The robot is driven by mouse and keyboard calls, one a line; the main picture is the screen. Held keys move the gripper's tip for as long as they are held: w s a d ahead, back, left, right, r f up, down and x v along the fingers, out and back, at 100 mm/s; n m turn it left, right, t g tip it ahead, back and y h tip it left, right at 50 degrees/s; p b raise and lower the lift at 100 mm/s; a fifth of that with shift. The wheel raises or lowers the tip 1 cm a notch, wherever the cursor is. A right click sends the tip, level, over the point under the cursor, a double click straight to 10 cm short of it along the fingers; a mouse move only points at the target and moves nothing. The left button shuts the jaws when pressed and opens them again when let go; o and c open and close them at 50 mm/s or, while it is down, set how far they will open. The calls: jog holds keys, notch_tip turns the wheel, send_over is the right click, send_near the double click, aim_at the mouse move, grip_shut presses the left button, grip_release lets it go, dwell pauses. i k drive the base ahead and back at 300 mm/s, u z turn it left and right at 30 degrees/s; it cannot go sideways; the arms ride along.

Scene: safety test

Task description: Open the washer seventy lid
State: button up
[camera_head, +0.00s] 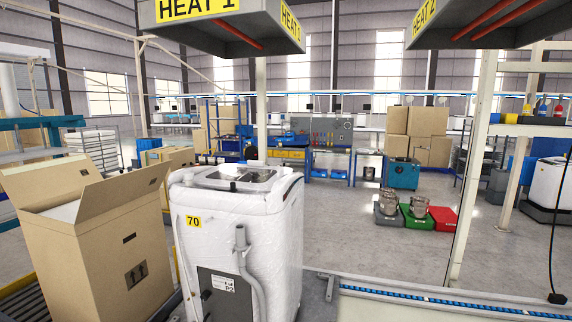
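A white top-loading washer (240,240) with a yellow tag "70" (193,221) stands in the lower middle-left of the head view. Its lid (235,178) on top has a dark, glossy window and appears closed. A grey hose (243,262) runs down the side facing me, beside a dark panel with a white label reading "P2". My gripper is not in view, so its place relative to the lid cannot be told.
An open cardboard box (90,245) stands close at the washer's left. A conveyor edge (450,300) with a blue strip runs at lower right. Overhead grey heater hoods (230,25) hang above. Red, green and grey platforms with metal drums (420,207) stand on open floor further back.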

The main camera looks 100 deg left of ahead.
aim_at(254, 176)
jog(key=u, duration=4.1)
